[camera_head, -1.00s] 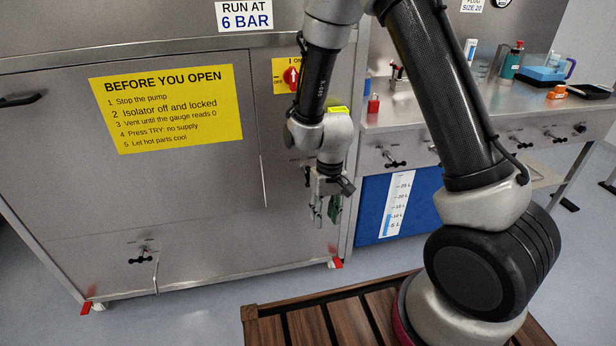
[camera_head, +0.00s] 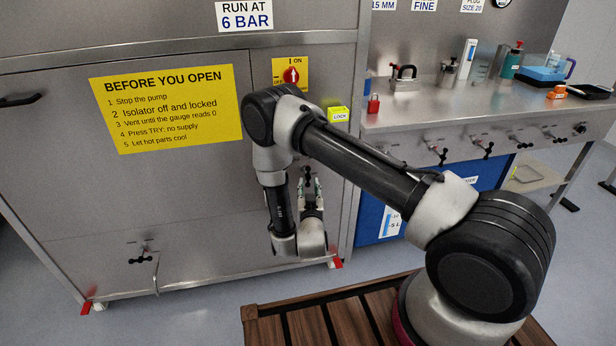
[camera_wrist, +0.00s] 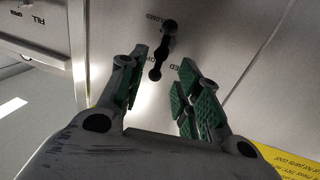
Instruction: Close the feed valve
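The feed valve's black handle (camera_wrist: 162,48) is on the grey metal panel, straight ahead in the wrist view. Its label is partly readable, with "CLOSED" by one end and letters ending in "EED" beside it. In the head view a small dark handle (camera_head: 307,176) shows on the panel below the LOCK tag. My gripper (camera_wrist: 164,62) is open, with its green-padded fingers apart on either side of the handle's near end. I cannot tell whether the pads touch it. In the head view my gripper (camera_head: 311,188) is below the isolator, fingers pointing up, partly hidden by my wrist.
A red isolator knob (camera_head: 291,75) and a yellow-green LOCK tag (camera_head: 338,115) are above my gripper. Another valve (camera_head: 141,254) is low on the left panel. A workbench (camera_head: 420,108) with several bench valves stands to the right. A wooden slatted platform (camera_head: 300,325) lies in front.

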